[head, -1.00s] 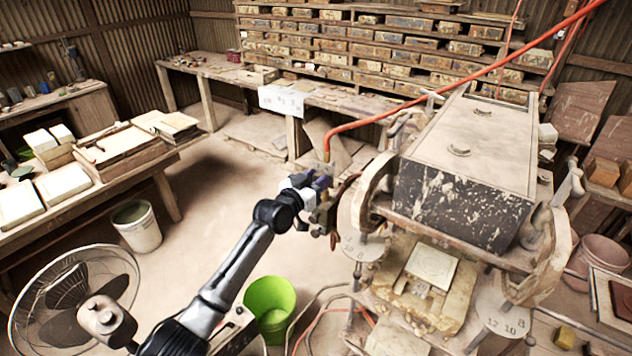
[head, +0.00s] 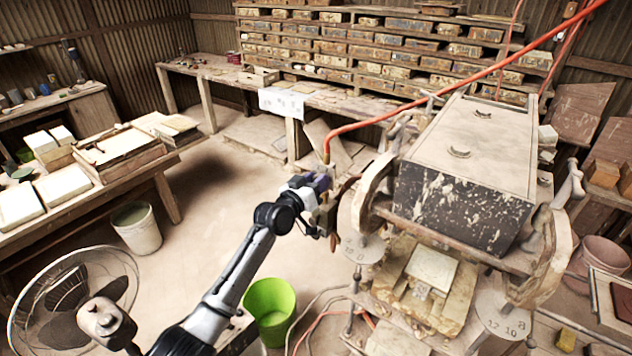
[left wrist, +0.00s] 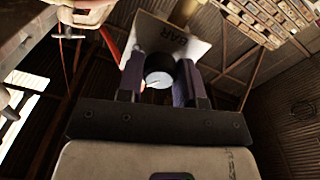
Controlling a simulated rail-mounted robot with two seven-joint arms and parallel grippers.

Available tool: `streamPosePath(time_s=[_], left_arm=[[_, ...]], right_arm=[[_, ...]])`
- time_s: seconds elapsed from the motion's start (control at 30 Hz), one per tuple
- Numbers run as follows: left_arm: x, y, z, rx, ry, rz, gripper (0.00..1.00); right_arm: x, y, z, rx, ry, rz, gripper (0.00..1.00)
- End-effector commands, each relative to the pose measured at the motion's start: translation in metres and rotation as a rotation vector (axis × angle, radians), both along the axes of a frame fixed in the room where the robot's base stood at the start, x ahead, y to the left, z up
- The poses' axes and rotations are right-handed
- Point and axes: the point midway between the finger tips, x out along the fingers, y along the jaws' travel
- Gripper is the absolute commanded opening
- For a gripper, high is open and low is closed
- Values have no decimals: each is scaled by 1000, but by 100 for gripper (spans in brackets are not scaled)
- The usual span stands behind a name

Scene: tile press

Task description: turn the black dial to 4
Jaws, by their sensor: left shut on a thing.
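The black dial (left wrist: 159,68) is a round knob with a pale pointer mark, in front of a pale plate lettered "BAR" (left wrist: 190,45) in the left wrist view. My left gripper (left wrist: 158,80) is shut on the dial, with one finger on each side of it. In the head view my left gripper (head: 318,182) is at the left side of the press, below the orange hose, and hides the dial there. The numbers around the dial cannot be read. My right gripper is not in view.
The tile press (head: 465,170) stands right of my left gripper. An orange hose (head: 400,118) crosses above. A green bucket (head: 270,305) stands on the floor below my arm, and a fan (head: 75,290) is at the lower left.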

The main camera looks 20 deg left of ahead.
Motion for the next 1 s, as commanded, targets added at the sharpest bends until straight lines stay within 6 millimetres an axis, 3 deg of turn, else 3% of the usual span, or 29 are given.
streamPosePath(time_s=[0.07,0.1,0.37,0.73,1.0], left_arm=[[0,0,0,0,0,0,10],[0,0,0,0,0,0,34],[0,0,0,1,0,0,59],[-5,1,-1,1,0,-1,59],[-39,12,-4,3,-2,0,59]], right_arm=[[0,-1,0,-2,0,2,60],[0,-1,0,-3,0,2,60],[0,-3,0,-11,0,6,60],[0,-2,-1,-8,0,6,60],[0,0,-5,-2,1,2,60]])
